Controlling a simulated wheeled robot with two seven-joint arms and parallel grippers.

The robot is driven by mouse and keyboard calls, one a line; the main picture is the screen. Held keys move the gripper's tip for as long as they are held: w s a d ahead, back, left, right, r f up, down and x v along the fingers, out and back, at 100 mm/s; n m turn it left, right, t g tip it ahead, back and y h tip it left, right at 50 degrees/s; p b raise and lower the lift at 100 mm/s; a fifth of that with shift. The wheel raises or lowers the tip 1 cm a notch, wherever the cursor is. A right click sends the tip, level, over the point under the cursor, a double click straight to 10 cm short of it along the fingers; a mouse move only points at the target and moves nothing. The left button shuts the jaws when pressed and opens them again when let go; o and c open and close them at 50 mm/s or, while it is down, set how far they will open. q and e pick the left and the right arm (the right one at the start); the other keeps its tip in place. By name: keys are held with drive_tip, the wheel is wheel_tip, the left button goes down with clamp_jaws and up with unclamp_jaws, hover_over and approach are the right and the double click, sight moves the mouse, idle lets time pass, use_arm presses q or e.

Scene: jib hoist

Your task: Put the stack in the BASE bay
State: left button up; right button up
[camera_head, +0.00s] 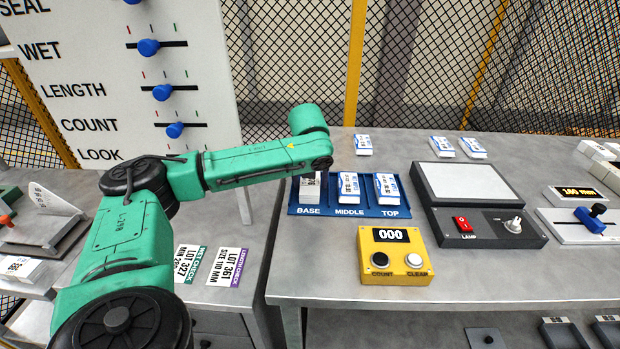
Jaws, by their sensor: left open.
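The blue tray (330,211) has three bays labelled BASE, MIDDLE and TOP. A white stack (310,192) stands in the BASE bay at the left, its upper part partly covered by my arm. White-and-blue packs lie in the MIDDLE bay (348,186) and the TOP bay (387,186). My left arm reaches in from the left, and my left gripper (314,170) is over the BASE bay at the top of the stack. It is open; its fingers are mostly hidden, so contact with the stack cannot be told. My right gripper is not in view.
A yellow counter (395,262) reading 000 stands in front of the tray. A lamp box (480,212) is to its right. Several white-and-blue packs (363,145) lie behind. A panel with blue sliders (120,70) stands at left. Bare table (470,283) lies in front.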

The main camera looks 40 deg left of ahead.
use_arm(q)
drive_tip(key=v, duration=1.2)
